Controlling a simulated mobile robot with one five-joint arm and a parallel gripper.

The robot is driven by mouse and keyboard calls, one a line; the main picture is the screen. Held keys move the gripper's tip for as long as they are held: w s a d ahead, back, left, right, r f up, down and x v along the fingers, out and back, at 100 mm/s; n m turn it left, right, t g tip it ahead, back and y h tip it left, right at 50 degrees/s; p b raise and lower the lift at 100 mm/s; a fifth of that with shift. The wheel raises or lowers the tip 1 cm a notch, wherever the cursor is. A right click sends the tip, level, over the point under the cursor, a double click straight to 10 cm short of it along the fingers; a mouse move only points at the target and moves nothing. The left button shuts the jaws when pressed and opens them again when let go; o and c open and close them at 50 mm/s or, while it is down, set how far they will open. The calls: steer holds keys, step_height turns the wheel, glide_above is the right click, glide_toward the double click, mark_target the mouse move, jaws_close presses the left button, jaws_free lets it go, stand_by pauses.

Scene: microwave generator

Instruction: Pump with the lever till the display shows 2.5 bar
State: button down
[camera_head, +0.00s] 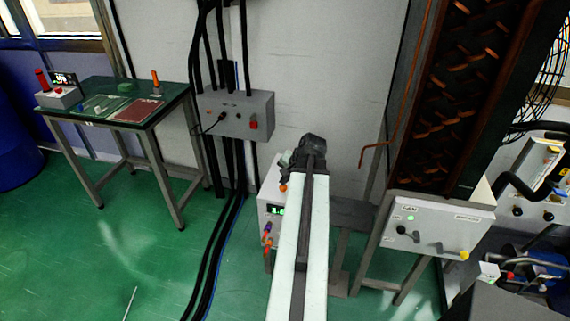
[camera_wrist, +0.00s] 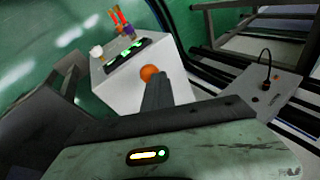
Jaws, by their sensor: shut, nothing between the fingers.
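The white pump box (camera_head: 269,190) stands against the wall, partly hidden by my arm. Its dark display (camera_head: 275,210) has green digits, seemingly starting with 1; the rest is too small to read surely. It also shows in the wrist view (camera_wrist: 127,54), tilted and unreadable. The lever's orange ball knob (camera_head: 283,187) sits at the box; the wrist view shows it (camera_wrist: 149,73) at the end of a dark bar. My gripper (camera_head: 286,164) is shut and empty, just above the knob in the head view. Whether it touches the lever I cannot tell.
Orange and purple connectors (camera_head: 267,233) stick out of the box front. A grey wall box (camera_head: 236,114) with cables hangs behind to the left. A white control panel (camera_head: 436,226) stands at right. A green table (camera_head: 115,98) stands at left, with open floor before it.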

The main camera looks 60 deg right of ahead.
steer(key=shift+s+a+f+b, duration=0.1)
steer(key=shift+a+f+b, duration=0.1)
steer(key=shift+f+b, duration=0.25)
stand_by(0.4)
stand_by(0.5)
steer(key=w+d+r+p, duration=0.1)
steer(key=d+r+p, duration=0.3)
steer(key=r+p, duration=0.6)
steer(key=shift+w+d+r+p, duration=0.25)
steer(key=shift+r+p, duration=0.05)
steer(key=shift+p, duration=0.05)
stand_by(0.7)
steer(key=r+p, duration=0.1)
steer(key=d+r+p, duration=0.1)
steer(key=r+p, duration=0.1)
steer(key=d+r+p, duration=0.1)
steer(key=shift+w+r, duration=0.25)
steer(key=shift+w, duration=0.05)
stand_by(0.7)
steer(key=shift+w+a, duration=0.1)
